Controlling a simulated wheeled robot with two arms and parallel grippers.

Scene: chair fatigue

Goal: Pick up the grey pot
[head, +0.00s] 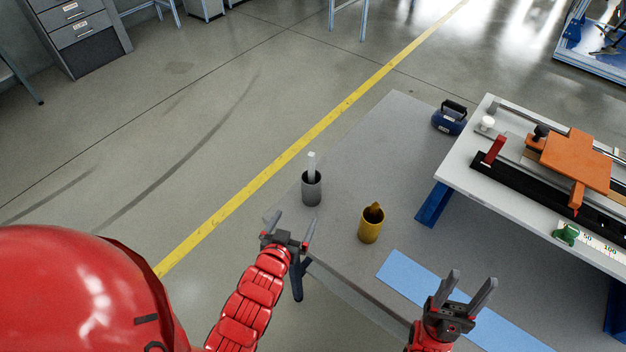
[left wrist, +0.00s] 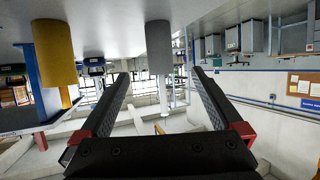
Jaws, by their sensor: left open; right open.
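The grey pot (head: 312,190) stands upright near the left edge of the grey table, with a pale stick-like thing (head: 311,163) poking out of it. In the left wrist view, which is upside down, the grey pot (left wrist: 159,48) appears ahead, roughly between the fingers. My left gripper (head: 291,226) is open and empty, on the near side of the grey pot and apart from it. My right gripper (head: 471,284) is open and empty over the blue strip, well away from the grey pot.
A yellow pot (head: 370,227) with a brown thing in it stands right of the grey pot; it also shows in the left wrist view (left wrist: 54,52). A blue mat (head: 410,276) lies nearer. A raised white board (head: 470,188) with a rig stands right, beside a dark blue object (head: 449,120).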

